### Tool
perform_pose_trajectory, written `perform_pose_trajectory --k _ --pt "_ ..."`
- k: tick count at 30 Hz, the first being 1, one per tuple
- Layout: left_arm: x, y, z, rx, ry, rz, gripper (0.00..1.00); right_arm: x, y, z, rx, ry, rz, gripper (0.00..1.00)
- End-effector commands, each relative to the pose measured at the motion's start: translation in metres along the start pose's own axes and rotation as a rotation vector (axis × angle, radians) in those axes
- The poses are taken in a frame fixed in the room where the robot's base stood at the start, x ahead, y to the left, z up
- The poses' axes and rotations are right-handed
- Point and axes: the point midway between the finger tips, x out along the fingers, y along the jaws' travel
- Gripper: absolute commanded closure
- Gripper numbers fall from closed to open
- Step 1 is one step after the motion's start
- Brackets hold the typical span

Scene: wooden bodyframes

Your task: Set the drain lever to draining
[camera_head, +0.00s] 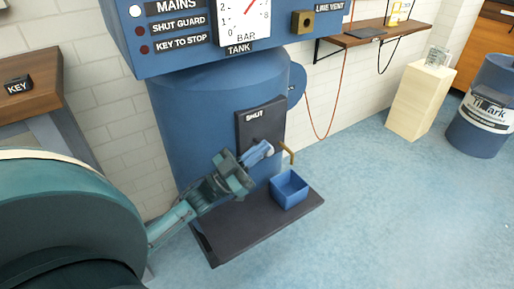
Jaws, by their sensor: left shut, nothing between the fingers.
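The dark drain plate (262,121) marked SHUT is on the lower front of the blue tank (195,115). A light blue piece (258,152), which looks like the lever, lies across the lower part of the plate. A brass spout (288,152) sticks out to its right. My left gripper (246,163) comes in from the lower left and is shut. Its tip is at the light blue piece; I cannot tell if they touch. The gripper hides part of the plate's lower left. My right gripper is not in view.
A blue open box (289,189) stands below the spout on a dark base (235,232). The blue panel with a gauge (243,18) overhangs the tank. A wooden table with a KEY sign (18,87) is at left.

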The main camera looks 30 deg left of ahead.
Motion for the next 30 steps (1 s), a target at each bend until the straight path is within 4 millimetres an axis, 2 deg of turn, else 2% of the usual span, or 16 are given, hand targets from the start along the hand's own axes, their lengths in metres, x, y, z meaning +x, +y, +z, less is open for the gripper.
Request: perform_pose_trajectory --k 3,18,30 --pt "-0.005 0.003 0.009 0.097 -0.004 0.058 1.0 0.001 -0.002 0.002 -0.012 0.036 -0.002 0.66" --pt "-0.017 0.006 0.03 0.456 -0.002 0.266 1.0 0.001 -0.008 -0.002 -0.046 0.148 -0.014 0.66" --pt "-0.022 0.005 0.037 0.484 -0.002 0.282 1.0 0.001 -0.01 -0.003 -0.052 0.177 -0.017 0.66"
